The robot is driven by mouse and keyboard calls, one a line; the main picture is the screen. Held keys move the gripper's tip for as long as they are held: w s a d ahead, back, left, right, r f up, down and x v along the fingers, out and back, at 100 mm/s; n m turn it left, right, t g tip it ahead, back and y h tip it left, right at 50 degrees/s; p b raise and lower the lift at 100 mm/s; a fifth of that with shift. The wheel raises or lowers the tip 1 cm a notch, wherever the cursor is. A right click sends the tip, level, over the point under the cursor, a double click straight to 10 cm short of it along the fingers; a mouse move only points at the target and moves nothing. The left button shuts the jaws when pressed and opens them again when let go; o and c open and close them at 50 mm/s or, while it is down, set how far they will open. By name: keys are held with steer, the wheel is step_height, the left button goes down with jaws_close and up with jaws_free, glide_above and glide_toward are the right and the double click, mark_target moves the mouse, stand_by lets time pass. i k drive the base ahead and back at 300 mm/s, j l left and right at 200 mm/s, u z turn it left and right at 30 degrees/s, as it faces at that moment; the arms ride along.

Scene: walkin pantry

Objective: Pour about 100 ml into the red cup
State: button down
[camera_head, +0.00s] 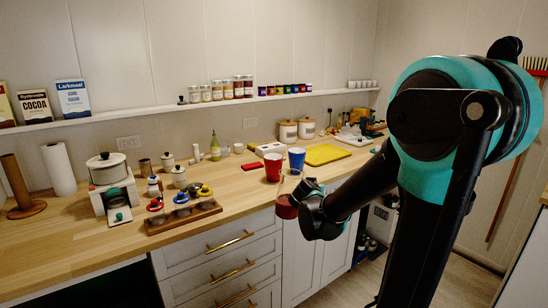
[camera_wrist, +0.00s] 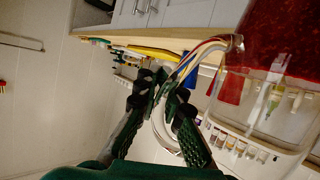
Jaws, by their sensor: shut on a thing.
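The red cup (camera_head: 273,168) stands on the wooden counter near its front edge, left of a blue cup (camera_head: 296,158). My gripper (camera_head: 309,194) is shut on the handle of a clear glass pitcher (camera_head: 286,206) with red liquid in its lower part. The pitcher looks about upright, in front of the counter edge and close to the red cup. In the wrist view the scene is upside down: my fingers (camera_wrist: 164,92) close on the clear handle, and the pitcher (camera_wrist: 270,105) fills the right side. The red cup (camera_wrist: 231,88) shows there, partly behind the pitcher.
A red block (camera_head: 252,166) and a yellow board (camera_head: 326,154) lie on the counter (camera_head: 90,244) near the cups. A wooden rack (camera_head: 184,218) with several coloured items sits to the left. Jars line the shelf (camera_head: 150,112) behind. Drawers (camera_head: 228,262) are below the counter.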

mark_target(273, 162)
steer(key=i+l, duration=0.25)
steer(key=i, duration=0.2)
steer(key=i+l, duration=0.2)
steer(key=i, duration=0.25)
